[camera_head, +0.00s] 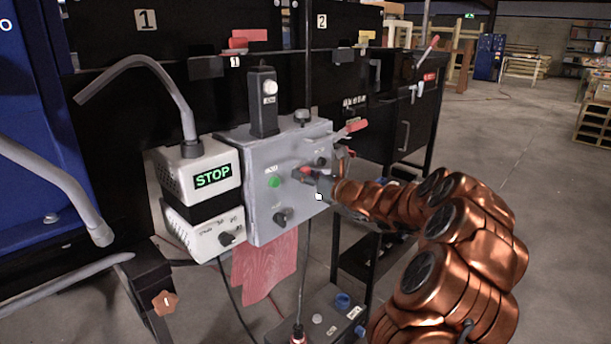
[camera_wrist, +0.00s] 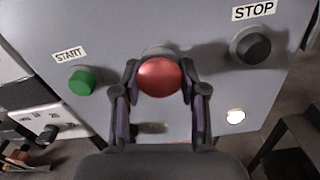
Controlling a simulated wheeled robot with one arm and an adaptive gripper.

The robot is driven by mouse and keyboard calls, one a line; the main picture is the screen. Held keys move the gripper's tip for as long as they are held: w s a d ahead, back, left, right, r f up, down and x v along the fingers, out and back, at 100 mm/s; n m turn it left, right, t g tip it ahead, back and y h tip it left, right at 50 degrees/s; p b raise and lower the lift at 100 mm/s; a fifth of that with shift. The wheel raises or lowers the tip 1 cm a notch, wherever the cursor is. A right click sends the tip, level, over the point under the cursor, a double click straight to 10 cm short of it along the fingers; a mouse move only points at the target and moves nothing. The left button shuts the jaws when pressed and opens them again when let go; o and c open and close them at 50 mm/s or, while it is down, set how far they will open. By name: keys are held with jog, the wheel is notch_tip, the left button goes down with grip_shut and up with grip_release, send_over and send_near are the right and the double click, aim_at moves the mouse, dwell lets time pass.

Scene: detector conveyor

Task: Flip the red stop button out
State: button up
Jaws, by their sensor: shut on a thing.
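The red stop button (camera_wrist: 160,77) is round and sits on the front of a grey control box (camera_head: 257,211). In the wrist view my gripper (camera_wrist: 160,88) has one finger on each side of the red button, closed against it. In the head view my gripper (camera_head: 322,183) is at the right part of the box front, and only a bit of red (camera_head: 305,170) shows at its tip. The base of the button is mostly hidden behind its red cap.
A green start button (camera_wrist: 83,81) is left of my gripper, and a black knob (camera_wrist: 250,46) under a STOP label is at upper right. A white unit with a STOP display (camera_head: 213,176) stands left of the box. A red cloth (camera_head: 265,268) hangs below. Open floor lies to the right.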

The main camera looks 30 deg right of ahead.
grip_shut()
jog(key=shift+s+d+f+p, duration=0.1)
jog(key=shift+s+d+p, duration=0.15)
jog(key=shift+s+p, duration=0.5)
jog(key=shift+f, duration=0.1)
jog(key=o, duration=1)
grip_release()
jog(key=shift+s+d, duration=0.1)
jog(key=shift+o, duration=1.4)
jog(key=v, duration=1.2)
